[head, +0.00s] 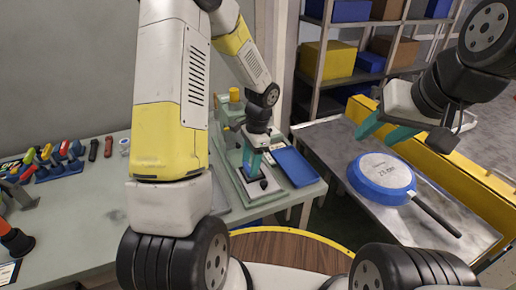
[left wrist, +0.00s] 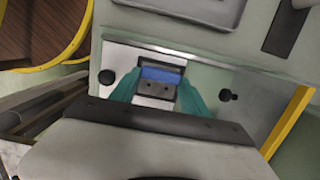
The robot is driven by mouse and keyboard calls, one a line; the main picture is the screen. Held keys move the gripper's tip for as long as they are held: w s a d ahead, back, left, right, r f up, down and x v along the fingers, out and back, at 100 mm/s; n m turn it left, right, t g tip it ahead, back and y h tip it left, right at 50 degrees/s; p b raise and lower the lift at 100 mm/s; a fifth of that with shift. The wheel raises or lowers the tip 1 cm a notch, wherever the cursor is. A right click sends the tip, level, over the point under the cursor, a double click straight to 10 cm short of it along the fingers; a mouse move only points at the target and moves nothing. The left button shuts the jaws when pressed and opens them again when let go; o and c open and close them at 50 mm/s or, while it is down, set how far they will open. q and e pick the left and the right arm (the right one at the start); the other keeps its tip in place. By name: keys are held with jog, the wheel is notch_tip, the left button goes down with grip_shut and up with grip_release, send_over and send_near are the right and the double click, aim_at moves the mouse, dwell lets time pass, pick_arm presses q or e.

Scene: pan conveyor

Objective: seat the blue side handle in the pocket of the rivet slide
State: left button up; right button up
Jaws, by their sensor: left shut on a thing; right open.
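My left gripper (head: 257,152) is low over the rivet slide (head: 250,192) of the green press, its teal fingers pointing down. It is shut on the blue side handle (head: 254,164), which shows as a small blue piece between the fingers. In the left wrist view the handle (left wrist: 162,74) is a blue bar between the two teal fingers (left wrist: 158,93), with a grey piece with two dark holes beside it. The fingers hide the pocket, and I cannot tell whether the handle sits in it. My right gripper (head: 387,130) is open and empty above the blue pan.
The blue pan (head: 382,177) lies on the metal conveyor (head: 335,150) at right. A blue tray (head: 295,167) lies right of the press. Several coloured handles (head: 50,158) stand in a rack on the left table (head: 90,215). Shelves with boxes are behind.

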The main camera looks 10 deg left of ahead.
pick_arm(q)
jog(key=shift+f, duration=0.55)
jog(key=o, duration=1.6)
jog(key=shift+r, duration=0.3)
notch_tip(320, 180, up, 3)
jog(key=shift+w+f, duration=0.1)
jog(key=shift+f, duration=0.1)
jog(key=s+d+r, duration=0.1)
jog(key=s+d, duration=0.1)
jog(key=s, duration=0.6)
jog(key=s+d+r, duration=0.1)
jog(key=s+d, duration=0.2)
jog(key=s, duration=0.5)
jog(key=a+r+n+t+h, duration=0.1)
jog(key=r+n+t, duration=0.1)
jog(key=r, duration=0.5)
jog(key=s+a+r+n+t+h, duration=0.1)
jog(key=a+r+n+t, duration=0.1)
jog(key=r+n, duration=0.3)
jog(key=a+r+n+t+h, duration=0.1)
jog(key=r+n+t, duration=0.2)
jog(key=r, duration=0.8)
jog(key=shift+s+a+n+h, duration=0.3)
jog(key=shift+s+a, duration=0.05)
jog(key=shift+s, duration=0.05)
